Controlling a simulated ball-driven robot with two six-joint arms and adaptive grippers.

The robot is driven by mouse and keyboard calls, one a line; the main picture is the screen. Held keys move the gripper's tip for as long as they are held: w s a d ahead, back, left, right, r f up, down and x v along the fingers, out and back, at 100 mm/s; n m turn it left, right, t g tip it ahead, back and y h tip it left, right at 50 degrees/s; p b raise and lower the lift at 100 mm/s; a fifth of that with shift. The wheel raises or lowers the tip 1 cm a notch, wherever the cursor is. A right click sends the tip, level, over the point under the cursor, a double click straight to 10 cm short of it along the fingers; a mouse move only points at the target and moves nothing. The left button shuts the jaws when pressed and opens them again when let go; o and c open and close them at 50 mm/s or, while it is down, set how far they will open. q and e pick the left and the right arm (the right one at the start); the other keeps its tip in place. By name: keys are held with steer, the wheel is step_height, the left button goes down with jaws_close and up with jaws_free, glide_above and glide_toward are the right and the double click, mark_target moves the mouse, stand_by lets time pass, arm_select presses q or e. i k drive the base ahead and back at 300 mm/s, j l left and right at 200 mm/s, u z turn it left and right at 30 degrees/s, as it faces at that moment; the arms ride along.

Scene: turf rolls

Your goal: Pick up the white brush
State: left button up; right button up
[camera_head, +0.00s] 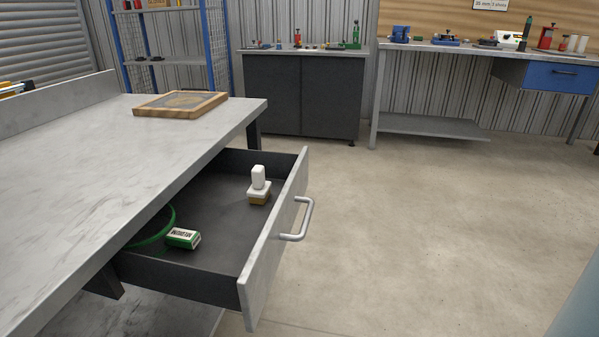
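The white brush (259,182) stands upright in the open drawer (273,239), near its far right side. It has a white upright handle on a white block, with a tan-brown layer underneath that rests on the dark drawer floor. Nothing covers it from above. Neither of my grippers is in view.
A wooden-framed panel (180,103) lies on the bench. The drawer front has a metal handle (302,220). Open floor lies to the right.

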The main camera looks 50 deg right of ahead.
mark_target(258, 193)
steer(key=z, duration=1.4)
